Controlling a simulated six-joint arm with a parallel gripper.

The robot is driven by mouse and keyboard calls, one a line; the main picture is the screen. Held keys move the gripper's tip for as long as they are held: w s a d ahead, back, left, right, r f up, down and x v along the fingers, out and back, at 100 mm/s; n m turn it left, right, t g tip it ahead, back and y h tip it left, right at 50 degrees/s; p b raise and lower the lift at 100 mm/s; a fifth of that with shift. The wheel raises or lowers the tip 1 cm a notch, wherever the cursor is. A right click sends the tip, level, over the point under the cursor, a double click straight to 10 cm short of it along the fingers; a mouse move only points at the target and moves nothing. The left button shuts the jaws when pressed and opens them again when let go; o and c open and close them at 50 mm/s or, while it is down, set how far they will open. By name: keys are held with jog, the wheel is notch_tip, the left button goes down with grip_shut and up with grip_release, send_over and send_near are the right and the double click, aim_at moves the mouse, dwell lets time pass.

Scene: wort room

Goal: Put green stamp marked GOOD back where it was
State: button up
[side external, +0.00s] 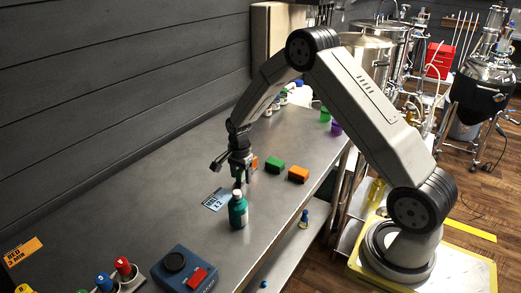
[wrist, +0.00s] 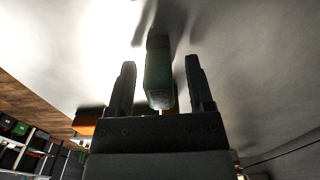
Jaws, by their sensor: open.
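In the wrist view a dark green upright piece (wrist: 158,75) stands between the two fingers of my gripper (wrist: 160,85), with space on each side. It looks like the green stamp, but no GOOD mark is readable. In the side view my gripper (side external: 240,168) is low over the table, open, just behind a dark green bottle (side external: 238,212). The piece between the fingers is mostly hidden there by the gripper and bottle. A stamp rack (side external: 131,281) at the bottom left holds red, blue and yellow handled stamps.
A green block (side external: 274,165) and an orange block (side external: 298,174) lie right of my gripper, with another orange block (side external: 254,162) close by. A blue label card (side external: 216,199) lies left of the bottle. A blue box (side external: 185,270) stands in front.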

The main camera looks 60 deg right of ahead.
aim_at(240, 170)
jog(key=shift+r, duration=0.1)
notch_tip(240, 170, up, 12)
dwell(0.7)
jog(key=shift+a+r, duration=0.1)
dwell(0.4)
jog(key=s+a+n+t, duration=0.1)
jog(key=s+a+n, duration=0.5)
jog(key=s+n, duration=0.3)
jog(key=s+a+n+t, duration=0.1)
jog(key=s+a+n, duration=0.5)
jog(key=s+n, duration=0.3)
jog(key=shift+s+a+f+t, duration=0.3)
jog(key=shift+s+a+f, duration=0.15)
jog(key=shift+s, duration=0.25)
